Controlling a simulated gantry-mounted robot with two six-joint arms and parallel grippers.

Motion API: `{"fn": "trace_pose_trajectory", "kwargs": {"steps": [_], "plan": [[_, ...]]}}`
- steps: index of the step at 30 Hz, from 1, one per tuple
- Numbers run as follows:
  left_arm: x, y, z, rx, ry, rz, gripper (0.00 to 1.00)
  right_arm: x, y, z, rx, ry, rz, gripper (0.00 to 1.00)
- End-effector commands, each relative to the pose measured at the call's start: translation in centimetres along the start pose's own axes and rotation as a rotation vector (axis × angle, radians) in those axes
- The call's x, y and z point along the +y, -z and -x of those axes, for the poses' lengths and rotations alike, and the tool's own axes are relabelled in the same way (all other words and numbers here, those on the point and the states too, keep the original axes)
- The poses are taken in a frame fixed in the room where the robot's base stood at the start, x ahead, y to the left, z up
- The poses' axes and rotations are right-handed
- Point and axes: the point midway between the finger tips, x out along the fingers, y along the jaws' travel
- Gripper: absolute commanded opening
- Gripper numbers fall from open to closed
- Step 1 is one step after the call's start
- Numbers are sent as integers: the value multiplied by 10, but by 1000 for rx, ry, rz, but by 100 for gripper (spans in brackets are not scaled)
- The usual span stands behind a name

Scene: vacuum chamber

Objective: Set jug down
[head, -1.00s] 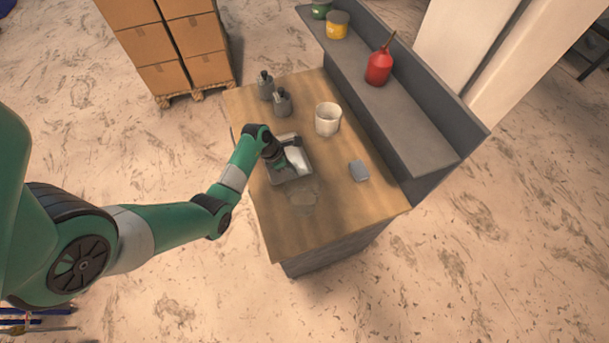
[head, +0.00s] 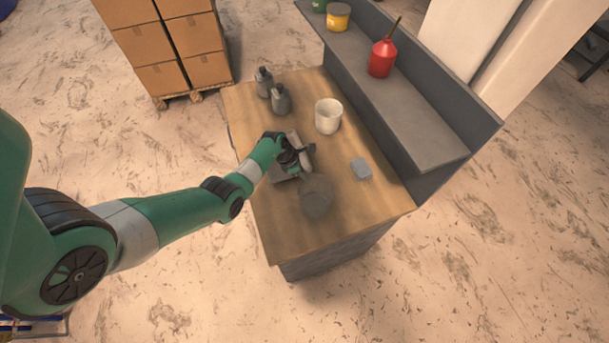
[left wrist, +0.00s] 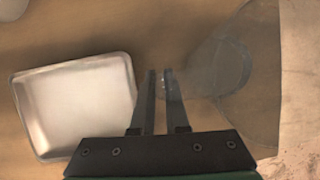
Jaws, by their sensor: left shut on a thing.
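The jug (head: 317,196) is see-through and greyish. In the head view it is just below and right of my left gripper (head: 302,165), over the front part of the wooden bench top. In the left wrist view the jug (left wrist: 238,72) fills the right side, its edge against the fingers. My left gripper (left wrist: 160,76) is shut on the jug, by what seems a faint clear part between the fingertips. I cannot tell whether the jug's base touches the bench. My right gripper is not in view.
A shallow tray (left wrist: 80,105) lies left of the fingers, mostly hidden in the head view. A raised shelf (head: 405,110) holds a red oil can (head: 382,58).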

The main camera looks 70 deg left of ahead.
Motion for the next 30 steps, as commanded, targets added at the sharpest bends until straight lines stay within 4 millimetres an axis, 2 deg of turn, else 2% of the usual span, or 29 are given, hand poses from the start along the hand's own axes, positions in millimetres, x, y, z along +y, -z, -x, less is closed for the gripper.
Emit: {"fn": "trace_pose_trajectory", "kwargs": {"steps": [3, 4, 8, 9, 17, 20, 23, 30], "plan": [[0, 1, -4, -1, 0, 0, 0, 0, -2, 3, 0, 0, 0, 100], [0, 1, -3, 0, 0, 0, 16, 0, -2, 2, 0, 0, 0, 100], [0, 1, -3, 0, 0, 0, 39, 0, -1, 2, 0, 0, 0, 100], [0, 1, -3, 0, 0, 0, 42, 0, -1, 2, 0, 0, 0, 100], [0, 1, -2, 0, 0, 0, 42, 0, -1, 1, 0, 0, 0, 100], [0, -1, 7, 0, 0, 0, 42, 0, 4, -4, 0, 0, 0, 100], [0, -2, 25, -1, -1, 0, 42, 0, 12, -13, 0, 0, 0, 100], [1, -2, 84, -3, -3, 0, 42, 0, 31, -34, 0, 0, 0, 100]]}}
